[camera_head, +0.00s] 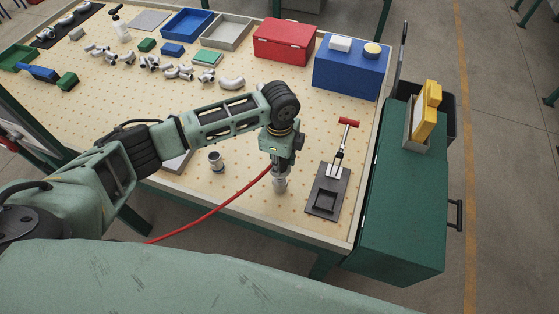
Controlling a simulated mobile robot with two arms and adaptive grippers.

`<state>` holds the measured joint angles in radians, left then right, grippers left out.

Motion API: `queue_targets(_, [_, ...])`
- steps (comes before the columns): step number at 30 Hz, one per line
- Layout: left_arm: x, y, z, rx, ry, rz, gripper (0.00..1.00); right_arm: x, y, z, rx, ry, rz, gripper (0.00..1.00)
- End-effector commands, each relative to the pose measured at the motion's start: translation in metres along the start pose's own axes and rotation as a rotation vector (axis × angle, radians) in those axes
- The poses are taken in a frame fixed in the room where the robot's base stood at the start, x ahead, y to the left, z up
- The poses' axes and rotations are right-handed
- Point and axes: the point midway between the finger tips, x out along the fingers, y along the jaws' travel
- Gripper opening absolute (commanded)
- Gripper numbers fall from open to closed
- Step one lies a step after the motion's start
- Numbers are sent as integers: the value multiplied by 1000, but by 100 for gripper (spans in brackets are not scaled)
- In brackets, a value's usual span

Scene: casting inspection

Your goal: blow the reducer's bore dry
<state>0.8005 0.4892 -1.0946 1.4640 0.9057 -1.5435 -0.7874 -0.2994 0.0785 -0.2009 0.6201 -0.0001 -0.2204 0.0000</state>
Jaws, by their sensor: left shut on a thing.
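My left gripper (280,178) points down near the table's front edge, shut on a small grey metal piece whose shape is mostly hidden by the fingers. A red air hose (218,210) rises over the front edge and meets my left gripper's side. I cannot tell whether the held piece is the hose's nozzle or a casting. A short grey round piece with a dark top, possibly the reducer (216,162), stands upright on the table to the left, apart from the gripper. My right gripper is not in view.
A dark plate (318,202) with a red-handled clamp lies right of the gripper. Several grey pipe castings (180,72) lie farther back. Blue (187,23), grey and red boxes (284,41) line the back. A green cabinet (405,220) stands at the right. The middle table is bare.

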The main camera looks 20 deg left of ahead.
Motion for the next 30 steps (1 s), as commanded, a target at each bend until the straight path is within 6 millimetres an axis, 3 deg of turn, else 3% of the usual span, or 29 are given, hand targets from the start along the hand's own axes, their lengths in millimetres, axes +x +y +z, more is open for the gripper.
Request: queue_targets(30, [8, 0, 0, 0, 1, -1, 0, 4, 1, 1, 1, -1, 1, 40])
